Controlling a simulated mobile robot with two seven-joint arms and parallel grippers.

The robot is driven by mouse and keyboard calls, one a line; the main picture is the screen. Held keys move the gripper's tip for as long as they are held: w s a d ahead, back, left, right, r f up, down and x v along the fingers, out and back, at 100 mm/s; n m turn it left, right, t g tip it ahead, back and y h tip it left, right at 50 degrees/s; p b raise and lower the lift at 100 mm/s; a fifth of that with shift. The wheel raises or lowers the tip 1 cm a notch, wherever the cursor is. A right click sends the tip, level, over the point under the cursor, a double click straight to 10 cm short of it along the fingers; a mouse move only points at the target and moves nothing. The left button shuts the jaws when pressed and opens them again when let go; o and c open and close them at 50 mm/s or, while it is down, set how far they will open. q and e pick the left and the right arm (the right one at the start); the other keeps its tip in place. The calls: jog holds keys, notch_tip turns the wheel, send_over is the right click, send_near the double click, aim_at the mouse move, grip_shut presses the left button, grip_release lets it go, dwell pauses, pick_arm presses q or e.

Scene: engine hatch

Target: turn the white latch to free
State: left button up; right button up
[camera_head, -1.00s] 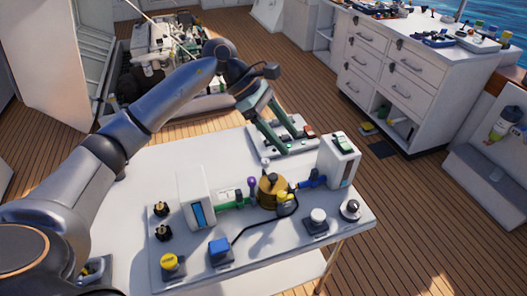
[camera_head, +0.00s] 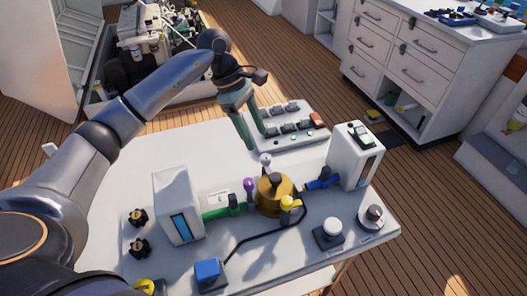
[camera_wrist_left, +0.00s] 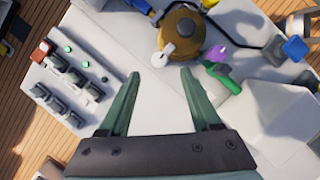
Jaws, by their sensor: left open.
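The white latch (camera_head: 266,161) is a small white lever with a rounded end on the back side of the brass housing (camera_head: 274,195). In the left wrist view the white latch (camera_wrist_left: 162,53) lies just beyond the fingertips, roughly centred between them, beside the brass housing (camera_wrist_left: 181,33). My left gripper (camera_head: 256,140) is open and empty, pointing down, just behind the latch in the head view. Its two green fingers (camera_wrist_left: 160,73) are spread wide in the wrist view. No contact with the latch shows. My right gripper is not in view.
A switch panel (camera_head: 290,128) lies right behind my left gripper. A purple-knobbed lever (camera_head: 249,184), a green valve handle (camera_head: 220,211), a yellow knob (camera_head: 290,202) and a blue handle (camera_head: 322,181) crowd the housing. White boxes stand either side. The table's back left is clear.

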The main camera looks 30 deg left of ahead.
aim_at(265, 157)
pick_arm(q)
jog(key=x, duration=0.7)
jog(key=shift+r, duration=0.1)
grip_shut()
dwell(0.3)
